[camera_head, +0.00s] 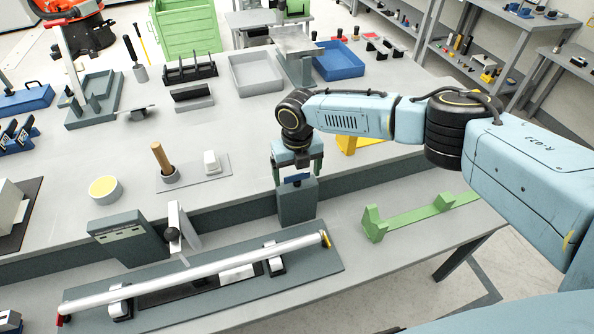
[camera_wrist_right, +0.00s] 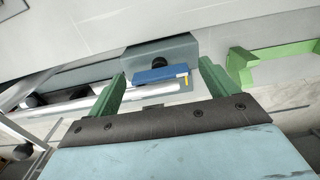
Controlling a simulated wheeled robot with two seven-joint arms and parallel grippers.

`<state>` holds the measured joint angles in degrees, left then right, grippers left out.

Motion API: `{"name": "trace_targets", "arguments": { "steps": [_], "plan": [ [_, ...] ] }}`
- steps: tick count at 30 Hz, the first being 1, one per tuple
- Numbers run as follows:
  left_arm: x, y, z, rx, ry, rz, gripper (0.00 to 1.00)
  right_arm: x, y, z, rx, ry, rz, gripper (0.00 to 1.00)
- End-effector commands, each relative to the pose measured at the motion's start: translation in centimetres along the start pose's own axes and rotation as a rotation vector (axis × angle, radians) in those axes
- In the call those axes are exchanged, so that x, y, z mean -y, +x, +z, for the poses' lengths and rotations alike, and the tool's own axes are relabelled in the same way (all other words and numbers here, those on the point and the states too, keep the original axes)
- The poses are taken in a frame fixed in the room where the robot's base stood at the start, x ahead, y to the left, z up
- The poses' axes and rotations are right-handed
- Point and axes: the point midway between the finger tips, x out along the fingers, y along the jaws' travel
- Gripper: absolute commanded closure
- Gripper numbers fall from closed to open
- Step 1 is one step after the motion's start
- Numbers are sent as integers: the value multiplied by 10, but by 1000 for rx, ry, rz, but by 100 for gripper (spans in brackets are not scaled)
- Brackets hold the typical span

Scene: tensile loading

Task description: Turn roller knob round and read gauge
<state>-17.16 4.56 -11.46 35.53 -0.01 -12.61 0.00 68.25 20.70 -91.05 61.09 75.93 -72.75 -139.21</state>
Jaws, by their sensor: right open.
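My right gripper (camera_head: 297,168) points down, its green fingers open and apart. A grey block (camera_head: 297,205) with a blue bar (camera_head: 296,179) on it stands just below and between the fingers. In the right wrist view the blue bar (camera_wrist_right: 160,75) and a black round knob (camera_wrist_right: 158,63) on the block lie between the open fingers (camera_wrist_right: 162,68); I cannot tell whether they touch. A long silver rod (camera_head: 210,267) lies on a dark base plate. My left gripper is out of view.
A green bracket (camera_head: 420,215) lies to the right of the grey block. A yellow cup (camera_head: 105,189), a wooden-handled tool (camera_head: 163,160) and a grey tray (camera_head: 256,74) stand on the table behind.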

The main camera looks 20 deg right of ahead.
Motion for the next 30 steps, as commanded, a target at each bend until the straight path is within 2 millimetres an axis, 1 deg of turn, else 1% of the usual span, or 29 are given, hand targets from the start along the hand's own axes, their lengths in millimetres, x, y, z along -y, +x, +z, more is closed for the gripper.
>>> {"name": "trace_targets", "arguments": {
  "steps": [1,11,20,25,30],
  "plan": [
    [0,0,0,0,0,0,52,0,0,0,0,0,0,16],
    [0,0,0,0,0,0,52,0,0,0,0,1,0,59],
    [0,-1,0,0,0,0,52,0,-1,0,0,37,1,59],
    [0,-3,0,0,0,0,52,0,-1,0,-2,120,1,59],
    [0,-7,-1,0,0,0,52,0,-1,0,-2,255,1,59]
  ]
}}
